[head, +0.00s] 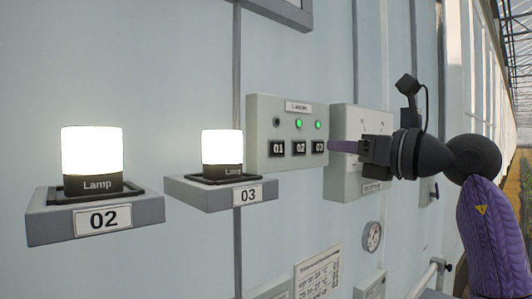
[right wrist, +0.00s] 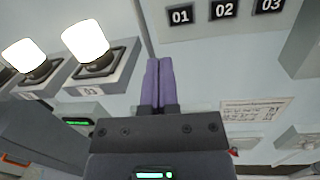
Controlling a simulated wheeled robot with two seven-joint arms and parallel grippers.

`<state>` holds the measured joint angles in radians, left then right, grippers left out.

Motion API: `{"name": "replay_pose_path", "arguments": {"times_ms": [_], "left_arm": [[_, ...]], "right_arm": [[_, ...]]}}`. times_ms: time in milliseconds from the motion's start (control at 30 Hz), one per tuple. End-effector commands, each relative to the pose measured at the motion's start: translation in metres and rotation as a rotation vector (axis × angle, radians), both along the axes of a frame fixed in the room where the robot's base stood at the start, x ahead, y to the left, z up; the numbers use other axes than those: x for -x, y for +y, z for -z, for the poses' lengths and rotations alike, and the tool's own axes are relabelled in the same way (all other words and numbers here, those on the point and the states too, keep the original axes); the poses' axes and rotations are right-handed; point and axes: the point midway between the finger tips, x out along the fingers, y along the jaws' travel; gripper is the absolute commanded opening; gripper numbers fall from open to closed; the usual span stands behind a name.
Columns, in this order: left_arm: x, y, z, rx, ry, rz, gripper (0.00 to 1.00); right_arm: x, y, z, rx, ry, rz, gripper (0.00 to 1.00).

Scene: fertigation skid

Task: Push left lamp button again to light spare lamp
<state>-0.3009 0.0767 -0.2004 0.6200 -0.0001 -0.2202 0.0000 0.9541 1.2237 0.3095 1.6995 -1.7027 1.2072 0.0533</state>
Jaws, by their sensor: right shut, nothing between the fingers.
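The lamp button box (head: 258,120) on the wall carries buttons 01 (head: 278,149), 02 (head: 299,148) and 03 (head: 318,147). The indicator above 01 is dark; those above 02 and 03 glow green. Lamp 02 (head: 92,152) and lamp 03 (head: 222,148) are lit white. My right gripper (head: 332,146) is shut and empty, its purple fingertips just right of button 03 in the head view. In the right wrist view its fingers (right wrist: 158,75) point up, below and left of button 01 (right wrist: 180,17); contact with the box is not visible. My left gripper is out of view.
A second grey box (head: 347,180) stands right of the button box, partly behind my right gripper. A round gauge (head: 372,236), a printed sheet (head: 318,272) and a pipe (head: 425,278) are lower down.

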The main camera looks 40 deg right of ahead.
Motion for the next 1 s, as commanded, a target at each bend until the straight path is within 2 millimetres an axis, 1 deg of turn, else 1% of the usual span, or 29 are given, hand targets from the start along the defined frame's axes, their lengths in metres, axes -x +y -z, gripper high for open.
{"name": "replay_pose_path", "arguments": {"times_ms": [33,133,400,500,567,667,1000], "left_arm": [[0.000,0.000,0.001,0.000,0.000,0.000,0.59],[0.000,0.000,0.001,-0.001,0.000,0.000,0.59],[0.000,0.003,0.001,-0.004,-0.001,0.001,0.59],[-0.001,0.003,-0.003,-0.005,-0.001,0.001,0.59],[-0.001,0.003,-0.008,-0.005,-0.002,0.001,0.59],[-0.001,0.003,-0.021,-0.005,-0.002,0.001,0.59],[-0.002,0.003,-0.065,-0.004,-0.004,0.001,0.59]], "right_arm": [[0.004,-0.008,0.004,0.046,0.026,0.049,0.00],[0.009,-0.018,0.008,0.099,0.061,0.107,0.00],[0.009,-0.019,0.008,0.105,0.066,0.114,0.00],[0.005,-0.018,0.007,0.103,0.067,0.111,0.00],[-0.002,-0.017,0.006,0.102,0.069,0.110,0.00],[-0.021,-0.015,0.004,0.100,0.069,0.107,0.00],[-0.094,-0.008,0.003,0.099,0.068,0.106,0.00]]}}
